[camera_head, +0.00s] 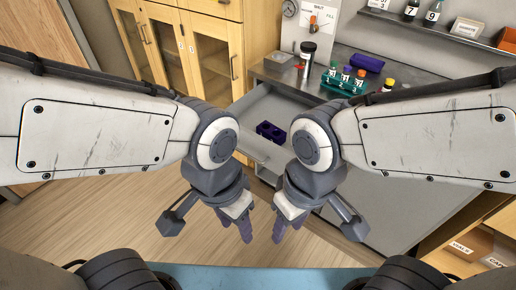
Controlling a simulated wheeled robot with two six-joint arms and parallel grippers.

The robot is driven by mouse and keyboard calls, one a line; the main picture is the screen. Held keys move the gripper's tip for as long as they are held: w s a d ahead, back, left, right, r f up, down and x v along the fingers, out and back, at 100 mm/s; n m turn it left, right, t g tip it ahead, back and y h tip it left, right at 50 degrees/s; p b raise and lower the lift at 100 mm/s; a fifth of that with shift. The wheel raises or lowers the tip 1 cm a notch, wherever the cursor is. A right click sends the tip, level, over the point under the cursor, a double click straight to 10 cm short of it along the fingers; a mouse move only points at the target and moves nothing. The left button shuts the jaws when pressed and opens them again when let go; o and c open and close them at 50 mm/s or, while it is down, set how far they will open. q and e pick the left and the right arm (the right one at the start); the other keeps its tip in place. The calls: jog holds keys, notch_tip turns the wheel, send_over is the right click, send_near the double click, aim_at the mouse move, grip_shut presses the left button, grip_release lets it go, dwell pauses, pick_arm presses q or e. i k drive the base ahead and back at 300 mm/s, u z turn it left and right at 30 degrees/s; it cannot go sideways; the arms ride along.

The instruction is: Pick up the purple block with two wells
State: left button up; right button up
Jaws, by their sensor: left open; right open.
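A dark purple block with two wells (270,132) lies inside the open drawer (257,109) of the bench, near the middle of the head view. A longer purple object (367,63) lies on the bench top farther back; I cannot make out wells in it. My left gripper (240,226) is open and empty, pointing down below the drawer in the picture. My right gripper (285,228) is open and empty close to its right. Both grippers are apart from the block.
A green rack (342,84) with several numbered vials stands on the bench, with a dark-lidded jar (306,57) to its left. Wooden cabinets (205,45) stand at the back left. A shelf with bottles (432,14) is at top right. Open wooden floor (110,222) lies at left.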

aim_at(268, 131)
jog(key=k, duration=0.6)
jog(key=u, duration=0.45)
jog(key=i, duration=1.65)
jog(key=z, duration=0.5)
